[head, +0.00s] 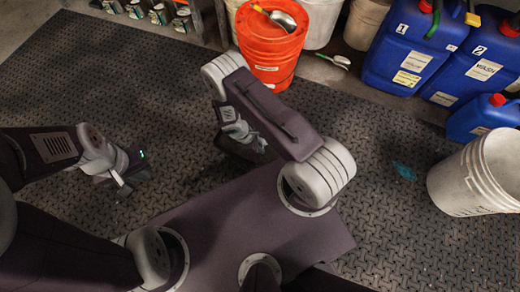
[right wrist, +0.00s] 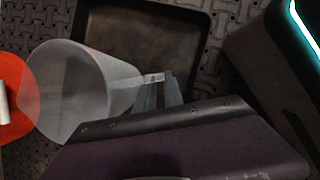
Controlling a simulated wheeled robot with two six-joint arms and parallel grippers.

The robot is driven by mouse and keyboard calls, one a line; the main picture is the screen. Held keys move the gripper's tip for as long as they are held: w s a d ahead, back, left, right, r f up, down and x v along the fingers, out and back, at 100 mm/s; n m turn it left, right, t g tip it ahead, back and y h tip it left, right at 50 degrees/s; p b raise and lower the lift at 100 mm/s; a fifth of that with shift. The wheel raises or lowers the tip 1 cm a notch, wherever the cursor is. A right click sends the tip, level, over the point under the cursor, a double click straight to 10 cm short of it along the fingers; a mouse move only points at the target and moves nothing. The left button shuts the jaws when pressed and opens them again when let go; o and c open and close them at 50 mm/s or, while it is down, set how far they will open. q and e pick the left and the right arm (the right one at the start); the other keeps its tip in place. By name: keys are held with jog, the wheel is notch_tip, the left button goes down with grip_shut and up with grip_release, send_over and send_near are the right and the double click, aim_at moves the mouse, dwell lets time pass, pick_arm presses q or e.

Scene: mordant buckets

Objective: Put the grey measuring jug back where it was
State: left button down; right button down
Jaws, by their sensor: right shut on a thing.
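The grey measuring jug (right wrist: 88,95) is translucent and lies on its side in the right wrist view, its handle pointing right. My right gripper (right wrist: 162,88) is shut on the handle. A dark shallow tray (right wrist: 190,30) lies behind the jug and handle; I cannot tell the gap between them. In the head view my right arm hides the jug and most of the right gripper. My left gripper (head: 124,180) is low on the left over the mat, apart from the other objects; its jaws are too dark to read.
An orange bucket (head: 268,48) with a metal scoop (head: 282,20) on top stands at the back. Blue canisters (head: 405,45) stand back right, a white bucket (head: 470,180) at right. A teal patch (head: 404,171) marks the black mat (head: 90,70), which is clear at left.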

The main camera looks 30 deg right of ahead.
jog(key=shift+f, duration=0.25)
jog(key=c, duration=1.5)
grip_release()
jog(key=shift+r, duration=0.1)
jog(key=shift+o, duration=0.2)
jog(key=w+a+r+m+y+p, duration=0.1)
jog(key=a+r+m+p, duration=0.2)
jog(key=r, duration=1)
jog(key=w+r+m+y+p, duration=0.1)
jog(key=w+r+m+p, duration=0.15)
jog(key=r+p, duration=0.7)
jog(key=s+r+m+t+y+b, duration=0.1)
jog(key=s+r+m, duration=0.3)
jog(key=r, duration=0.4)
jog(key=s+r+m+t+y+b, duration=0.1)
jog(key=s+r+m+b, duration=0.2)
jog(key=r, duration=0.5)
jog(key=shift+s+d+r+m+t+y, duration=0.2)
jog(key=shift+s+d+m+t+y, duration=0.2)
jog(key=shift+s, duration=0.3)
